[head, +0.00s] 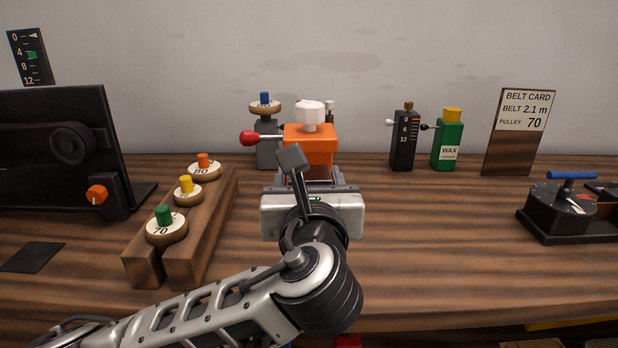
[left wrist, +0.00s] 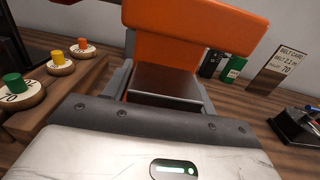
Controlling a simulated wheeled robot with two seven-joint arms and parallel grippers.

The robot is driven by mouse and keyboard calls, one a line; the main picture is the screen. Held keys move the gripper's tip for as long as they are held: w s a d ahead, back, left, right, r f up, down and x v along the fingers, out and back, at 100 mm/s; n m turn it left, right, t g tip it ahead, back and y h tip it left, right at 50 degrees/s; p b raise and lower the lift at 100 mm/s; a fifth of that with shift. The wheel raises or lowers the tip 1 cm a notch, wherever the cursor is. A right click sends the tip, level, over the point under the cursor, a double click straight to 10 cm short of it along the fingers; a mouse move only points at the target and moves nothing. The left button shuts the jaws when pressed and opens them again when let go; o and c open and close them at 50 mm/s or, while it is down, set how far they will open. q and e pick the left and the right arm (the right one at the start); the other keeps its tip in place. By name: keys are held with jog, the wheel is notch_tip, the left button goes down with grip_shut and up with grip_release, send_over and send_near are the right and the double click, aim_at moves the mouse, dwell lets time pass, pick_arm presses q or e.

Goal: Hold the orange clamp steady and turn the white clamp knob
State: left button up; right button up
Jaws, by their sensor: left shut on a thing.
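The orange clamp (head: 320,139) stands on the wooden table, just beyond my left gripper. Its white knob (head: 310,114) sits on top and is uncovered in the head view. A red ball-ended lever (head: 250,138) sticks out to its left. My left gripper (head: 312,183) is shut on the clamp's body below the orange head. In the left wrist view, the orange clamp (left wrist: 195,22) fills the top, with its dark lower part between the grey fingers. The white knob is out of that view. My left wrist hides the clamp's foot in the head view. My right gripper is not seen.
A wooden rack (head: 200,262) with several colour-knobbed pulleys stands left of my arm. A dark machine (head: 50,140) is at far left. A black gauge (head: 403,140), green wax bottle (head: 448,142) and belt card (head: 516,130) stand behind right.

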pick_arm(q)
jog(key=w+f+b, duration=0.4)
jog(key=w+f, duration=0.5)
jog(key=w, duration=0.3)
jog(key=shift+f+b, duration=0.3)
jog(key=shift+f, duration=0.1)
dwell(0.3)
jog(key=shift+f, duration=0.6)
dwell(0.8)
jog(key=shift+p, duration=0.5)
dwell(0.4)
